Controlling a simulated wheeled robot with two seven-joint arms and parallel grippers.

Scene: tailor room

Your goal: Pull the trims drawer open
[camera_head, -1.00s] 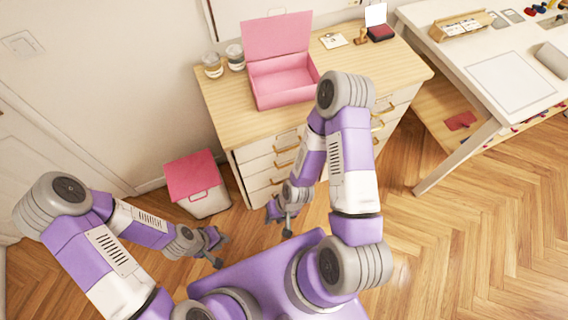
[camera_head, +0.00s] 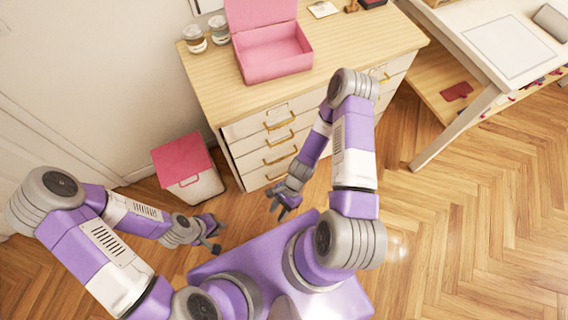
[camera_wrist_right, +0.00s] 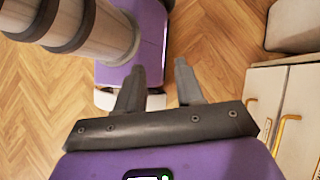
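A white chest of drawers (camera_head: 229,160) with a pale wooden top stands ahead of my body. Its left column has several shut drawers with brass bar handles, such as the top handle (camera_head: 281,121). More drawers are at its right end, partly hidden by my right arm. The labels are too small to read, so I cannot tell which is the trims drawer. My right gripper (camera_head: 277,211) is low in front of the left column, apart from it. In the right wrist view its fingers (camera_wrist_right: 158,66) are spread and empty. My left gripper (camera_head: 217,235) appears open and empty, further left.
A pink open box (camera_head: 275,62) and jars (camera_head: 194,39) stand on the chest top. A bin with a pink lid (camera_head: 183,160) stands left of the chest. A white table (camera_head: 440,150) stands at the right. Wooden floor lies clear at the lower right.

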